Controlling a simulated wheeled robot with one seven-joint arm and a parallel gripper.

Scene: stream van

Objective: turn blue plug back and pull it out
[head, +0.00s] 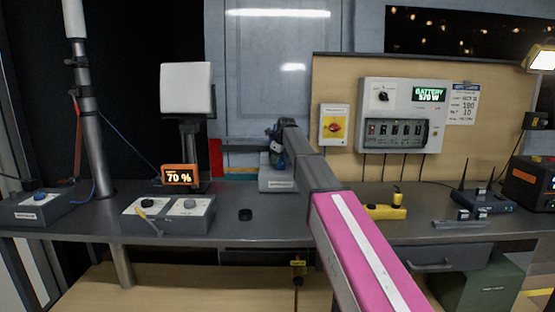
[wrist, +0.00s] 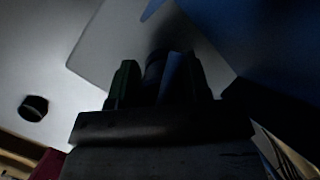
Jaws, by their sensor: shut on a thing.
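The blue plug (head: 277,147) is at the grey socket box (head: 277,185) on the middle of the bench. My gripper (head: 274,134) reaches over the back of the bench and is shut on the plug. In the wrist view the plug (wrist: 171,76) shows dark blue between the two fingers of my gripper (wrist: 160,82). The wrist view is dark, and the fingers cover much of the plug. I cannot tell how far the plug sits in the box or how it is turned.
A two-part control box (head: 168,221) and a 70 % display (head: 180,176) stand further left. A yellow block (head: 384,212) and a router (head: 484,203) stand to the right.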

